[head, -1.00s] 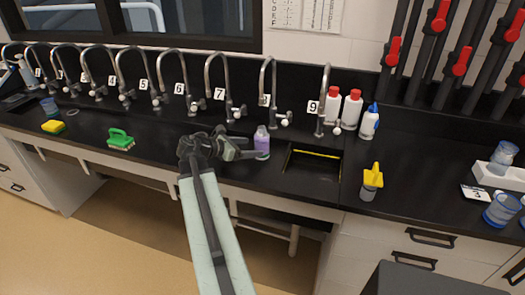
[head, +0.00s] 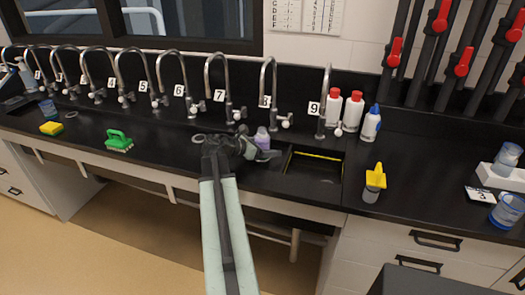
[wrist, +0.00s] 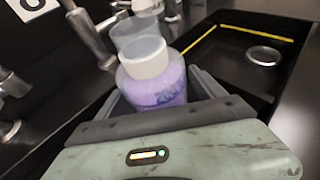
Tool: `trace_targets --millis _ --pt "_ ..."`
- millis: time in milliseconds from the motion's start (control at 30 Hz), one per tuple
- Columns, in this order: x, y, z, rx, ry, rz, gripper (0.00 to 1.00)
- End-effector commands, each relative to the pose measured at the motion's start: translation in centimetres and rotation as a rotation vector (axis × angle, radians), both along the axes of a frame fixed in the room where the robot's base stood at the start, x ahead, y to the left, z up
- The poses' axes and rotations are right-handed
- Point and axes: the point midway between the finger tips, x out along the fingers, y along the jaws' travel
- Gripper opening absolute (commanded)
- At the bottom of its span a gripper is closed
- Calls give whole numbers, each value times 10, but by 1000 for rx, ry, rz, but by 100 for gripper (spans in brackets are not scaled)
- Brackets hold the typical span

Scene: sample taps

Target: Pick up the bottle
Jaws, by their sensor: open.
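The bottle (head: 262,138) is small and purple with a whitish cap, standing on the black counter left of the sink. In the wrist view the bottle (wrist: 155,80) appears tilted with the camera, its purple body between my two fingers. My gripper (head: 262,152) is open around the bottle; its fingers (wrist: 160,92) lie on either side and I cannot tell whether they touch it. In the head view my gripper hides the bottle's lower part.
The sink (head: 314,168) with a yellow-edged rim lies just right of the bottle. Several numbered taps (head: 222,85) stand behind it. Two white red-capped bottles (head: 352,110), a blue-capped bottle (head: 371,124) and a yellow-topped bottle (head: 374,184) stand right. A green brush (head: 119,141) lies left.

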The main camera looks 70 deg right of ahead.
Motion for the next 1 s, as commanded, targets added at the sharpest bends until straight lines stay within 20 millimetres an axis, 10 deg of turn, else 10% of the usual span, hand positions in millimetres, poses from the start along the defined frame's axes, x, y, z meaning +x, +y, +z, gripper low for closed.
trace_targets --millis 67,367,1000 --pt "0 0 1 0 0 0 79" --pt "0 0 1 -1 1 0 0" --pt "4 12 41 -1 1 7 0"
